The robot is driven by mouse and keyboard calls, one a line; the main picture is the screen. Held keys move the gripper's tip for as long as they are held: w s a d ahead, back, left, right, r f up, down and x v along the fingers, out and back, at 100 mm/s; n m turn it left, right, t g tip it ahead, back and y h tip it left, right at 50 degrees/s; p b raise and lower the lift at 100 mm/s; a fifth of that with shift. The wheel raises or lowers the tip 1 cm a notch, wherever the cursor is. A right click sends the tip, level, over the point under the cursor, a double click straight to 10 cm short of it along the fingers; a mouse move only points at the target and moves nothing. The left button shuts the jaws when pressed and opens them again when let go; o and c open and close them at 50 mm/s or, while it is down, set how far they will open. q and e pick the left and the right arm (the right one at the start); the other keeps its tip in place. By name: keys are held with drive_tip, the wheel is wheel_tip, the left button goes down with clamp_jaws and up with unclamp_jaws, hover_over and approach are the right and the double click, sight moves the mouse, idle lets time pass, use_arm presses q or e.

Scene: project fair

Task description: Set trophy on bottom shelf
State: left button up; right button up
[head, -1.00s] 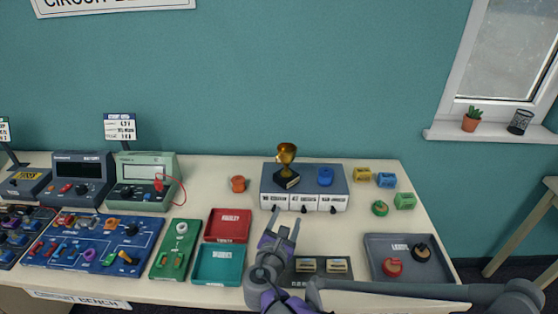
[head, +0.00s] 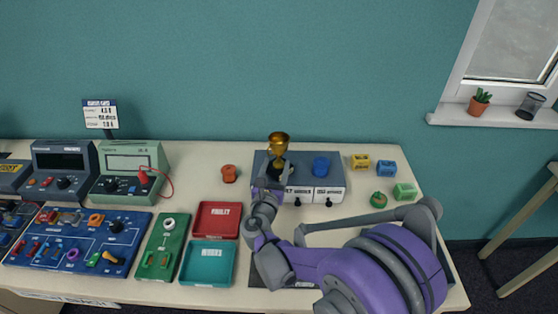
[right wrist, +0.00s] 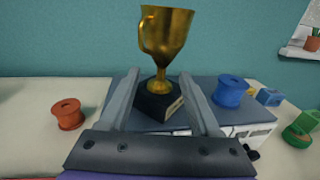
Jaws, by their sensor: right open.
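The gold trophy (head: 279,143) with a black base stands upright on top of the grey drawer unit (head: 330,190) at the back of the table. In the right wrist view the trophy (right wrist: 166,40) rises between the fingers, its base (right wrist: 158,102) showing between them. My right gripper (head: 273,172) is open, with its fingers (right wrist: 155,92) on either side of the trophy's base; I cannot tell whether they touch it. My left gripper is not in view. No shelf is clearly seen in these views.
A blue spool (head: 320,167) stands on the unit right of the trophy. An orange spool (head: 229,174) sits on the table to the left. Red (head: 200,221) and teal (head: 190,263) trays lie in front. My right arm hides the front right.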

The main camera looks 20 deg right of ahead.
sight(278, 159)
drive_tip(key=x, duration=0.4)
drive_tip(key=shift+r+p, duration=0.3)
drive_tip(key=shift+p, duration=0.1)
drive_tip(key=shift+w+d+f, duration=0.1)
drive_tip(key=shift+w+d, duration=0.1)
drive_tip(key=shift+s, duration=0.15)
drive_tip(key=shift+c, duration=0.2)
clamp_jaws()
idle(0.5)
